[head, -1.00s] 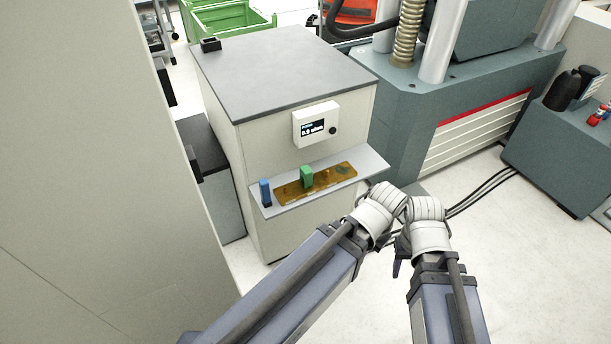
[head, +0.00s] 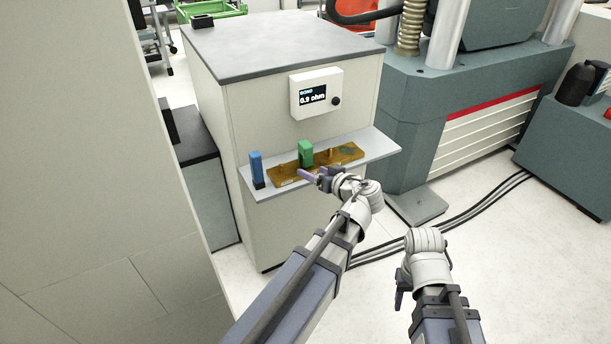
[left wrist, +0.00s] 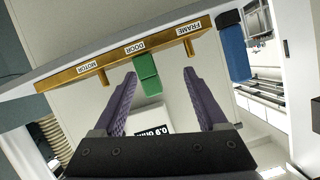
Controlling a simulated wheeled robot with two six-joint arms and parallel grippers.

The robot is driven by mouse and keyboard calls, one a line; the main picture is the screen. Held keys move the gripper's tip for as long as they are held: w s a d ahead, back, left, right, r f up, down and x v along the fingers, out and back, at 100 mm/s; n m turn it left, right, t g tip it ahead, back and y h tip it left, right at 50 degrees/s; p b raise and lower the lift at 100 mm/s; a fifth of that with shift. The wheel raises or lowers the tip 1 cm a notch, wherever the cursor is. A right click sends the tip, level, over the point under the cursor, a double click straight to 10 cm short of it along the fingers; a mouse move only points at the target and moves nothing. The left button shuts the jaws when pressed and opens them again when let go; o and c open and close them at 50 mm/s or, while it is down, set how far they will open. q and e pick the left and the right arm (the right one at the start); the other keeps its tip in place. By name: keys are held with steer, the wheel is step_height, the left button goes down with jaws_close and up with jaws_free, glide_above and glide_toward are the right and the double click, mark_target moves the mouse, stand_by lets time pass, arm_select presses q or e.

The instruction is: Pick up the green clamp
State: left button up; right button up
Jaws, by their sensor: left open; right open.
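The green clamp (head: 305,153) stands upright on the brass bar (head: 345,153) on the cabinet's shelf. In the left wrist view the green clamp (left wrist: 147,73) sits at the bar's label "DOOR", between posts by "MOTOR" and "FRAME". My left gripper (head: 312,174) is just in front of the bar. In the left wrist view my left gripper (left wrist: 160,100) is open and empty, its fingers apart with the clamp ahead between them. A blue clamp (head: 256,168) stands at the shelf's left end. My right gripper (head: 400,290) is low at the right, away from the shelf, partly hidden by its wrist.
The shelf (head: 383,146) juts from the cabinet front. A meter (head: 316,94) reading 0.9 ohm is mounted above it. A grey-green testing machine (head: 400,120) stands to the right. Black cables (head: 450,222) cross the floor. A large pale panel (head: 90,170) fills the left.

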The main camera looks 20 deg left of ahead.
mark_target(307, 157)
arm_select(q)
steer(key=w+a+b, duration=0.1)
steer(key=w+f+n+t+y+b, duration=0.1)
steer(key=b, duration=0.1)
steer(key=w+a+t+y+b, duration=0.1)
steer(key=shift+w+a+f+n+b, duration=0.15)
steer(key=shift+w+a+n+b, duration=0.15)
steer(key=shift+a+n+b, duration=0.1)
steer(key=shift+w+a+r+t+y+b, duration=0.1)
steer(key=shift+w+r+t+y+b, duration=0.1)
steer(key=shift+w+t+y+b, duration=0.25)
steer(key=shift+r, duration=0.2)
steer(key=shift+w+d+x, duration=0.15)
steer(key=shift+w+x, duration=0.05)
steer(key=shift+x, duration=1.8)
steer(key=shift+w+d+x, duration=0.1)
steer(key=shift+w+x, duration=0.05)
steer(key=shift+x, duration=1.8)
steer(key=shift+r, duration=0.15)
jaws_close()
arm_select(e)
step_height(307, 157, down, 8)
steer(key=shift+f, duration=0.1)
